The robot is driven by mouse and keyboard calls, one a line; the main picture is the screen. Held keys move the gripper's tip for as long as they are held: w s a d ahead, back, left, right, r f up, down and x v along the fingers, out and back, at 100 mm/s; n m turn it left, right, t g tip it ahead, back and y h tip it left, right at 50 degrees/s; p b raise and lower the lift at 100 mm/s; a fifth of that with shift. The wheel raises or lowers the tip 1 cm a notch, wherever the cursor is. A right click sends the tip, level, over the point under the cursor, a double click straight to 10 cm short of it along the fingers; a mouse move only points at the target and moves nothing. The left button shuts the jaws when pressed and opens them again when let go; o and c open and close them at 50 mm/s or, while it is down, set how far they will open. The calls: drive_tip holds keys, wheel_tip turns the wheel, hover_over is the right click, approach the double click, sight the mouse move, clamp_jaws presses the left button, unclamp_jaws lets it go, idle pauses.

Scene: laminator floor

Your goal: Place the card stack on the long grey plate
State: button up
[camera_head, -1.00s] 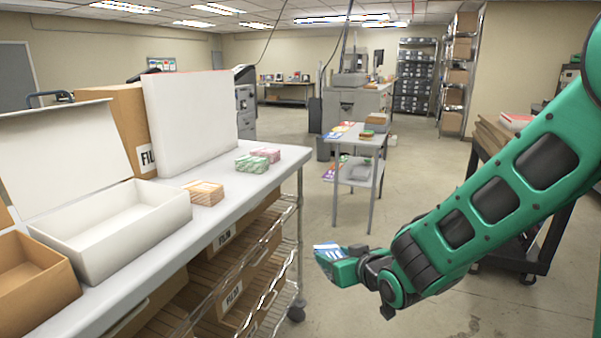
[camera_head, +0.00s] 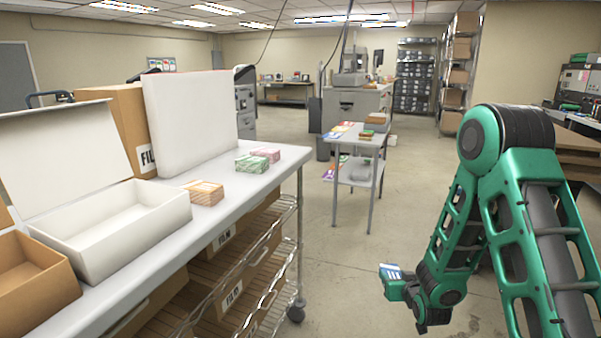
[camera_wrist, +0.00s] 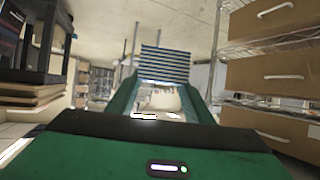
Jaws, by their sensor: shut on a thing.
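My gripper (camera_head: 392,281) is low over the floor, right of the shelf unit, and apart from every surface. It is shut on a card stack (camera_head: 390,269) with blue and white on it. In the wrist view the card stack (camera_wrist: 166,62) shows as blue and pale stripes between the two green fingers of my gripper (camera_wrist: 163,88). I cannot make out for sure a long grey plate in either view.
A pale shelf top (camera_head: 232,200) holds an open white box (camera_head: 120,240), an orange card stack (camera_head: 204,192), a green one (camera_head: 251,163) and a pink one (camera_head: 267,154). A small grey table (camera_head: 357,140) stands behind. The floor between is clear.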

drive_tip(key=shift+a+r, duration=0.1)
drive_tip(key=v, duration=0.6)
